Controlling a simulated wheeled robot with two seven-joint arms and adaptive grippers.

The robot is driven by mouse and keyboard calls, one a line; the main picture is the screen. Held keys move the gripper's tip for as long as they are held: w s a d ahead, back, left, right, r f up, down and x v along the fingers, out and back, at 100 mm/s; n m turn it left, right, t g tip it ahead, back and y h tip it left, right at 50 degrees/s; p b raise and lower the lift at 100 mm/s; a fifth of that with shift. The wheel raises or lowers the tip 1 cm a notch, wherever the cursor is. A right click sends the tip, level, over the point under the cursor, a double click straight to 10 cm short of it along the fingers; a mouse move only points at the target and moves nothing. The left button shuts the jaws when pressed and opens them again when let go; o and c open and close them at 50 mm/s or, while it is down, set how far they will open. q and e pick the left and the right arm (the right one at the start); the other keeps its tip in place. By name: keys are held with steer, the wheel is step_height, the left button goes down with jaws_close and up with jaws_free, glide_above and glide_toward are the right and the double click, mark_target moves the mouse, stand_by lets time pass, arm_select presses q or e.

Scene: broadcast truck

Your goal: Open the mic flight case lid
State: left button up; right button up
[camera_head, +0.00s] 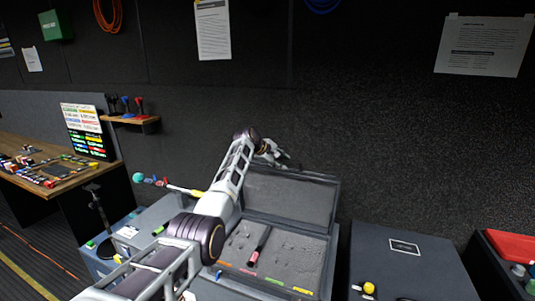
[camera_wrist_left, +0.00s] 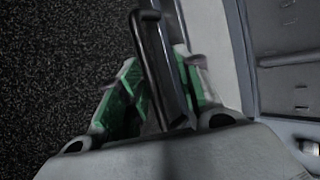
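The mic flight case (camera_head: 330,245) stands in the lower middle of the head view, its grey foam showing. Its lid (camera_head: 290,195) is raised and stands roughly upright at the back. A black microphone with a pink band (camera_head: 254,256) lies in the foam. My left gripper (camera_head: 284,160) is at the lid's top edge, small and partly hidden by my own arm. My right gripper is not in view.
A grey case (camera_head: 150,220) stands to the left, partly behind my arm. A dark wall rises behind the lid.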

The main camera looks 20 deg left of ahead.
arm_select(q)
steer(key=v, duration=1)
stand_by(0.5)
